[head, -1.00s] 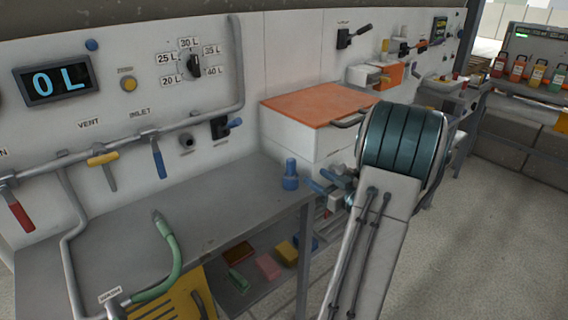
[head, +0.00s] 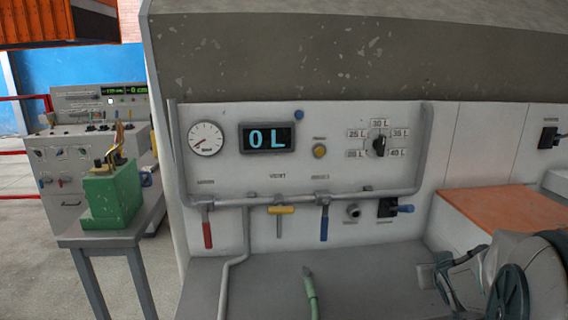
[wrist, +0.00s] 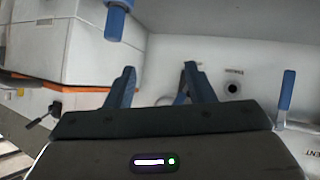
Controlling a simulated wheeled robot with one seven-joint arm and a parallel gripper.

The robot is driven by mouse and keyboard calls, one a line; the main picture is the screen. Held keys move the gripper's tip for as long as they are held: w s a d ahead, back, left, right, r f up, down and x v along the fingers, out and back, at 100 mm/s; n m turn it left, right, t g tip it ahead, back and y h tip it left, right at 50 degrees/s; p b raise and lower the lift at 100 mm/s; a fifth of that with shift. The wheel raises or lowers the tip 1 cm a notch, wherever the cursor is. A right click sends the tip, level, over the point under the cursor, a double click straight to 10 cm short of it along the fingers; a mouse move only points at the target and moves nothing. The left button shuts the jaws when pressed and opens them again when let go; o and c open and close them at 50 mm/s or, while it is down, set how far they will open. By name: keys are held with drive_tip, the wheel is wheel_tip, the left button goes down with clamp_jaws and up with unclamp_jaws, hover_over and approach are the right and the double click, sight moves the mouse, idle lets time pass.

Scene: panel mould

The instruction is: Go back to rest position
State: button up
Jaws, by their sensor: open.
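My gripper (head: 440,277) shows at the lower right of the head view, beside the grey workbench (head: 350,275) and in front of the orange-topped white box (head: 505,208). In the wrist view, the two dark blue fingers of my gripper (wrist: 158,82) stand apart with nothing between them. A blue object (wrist: 115,20) shows beyond the fingers at the top of the wrist view, apart from them. My arm covers the right end of the bench in the head view.
The wall panel carries a gauge (head: 206,139), a display (head: 267,138) reading 0 L, a selector knob (head: 379,145) and red (head: 207,235), yellow (head: 282,210) and blue (head: 324,223) handles. A green hose (head: 311,295) rises at the front. A green box (head: 112,195) stands on a side table at left.

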drive_tip(key=s+a+r+n+g+y+p, duration=0.1)
drive_tip(key=s+a+g+y, duration=0.3)
drive_tip(key=s+a, duration=1.5)
drive_tip(key=a+g+p, duration=0.1)
drive_tip(key=a+g, duration=0.2)
drive_tip(key=shift+g+p, duration=0.3)
drive_tip(key=shift+g, duration=0.1)
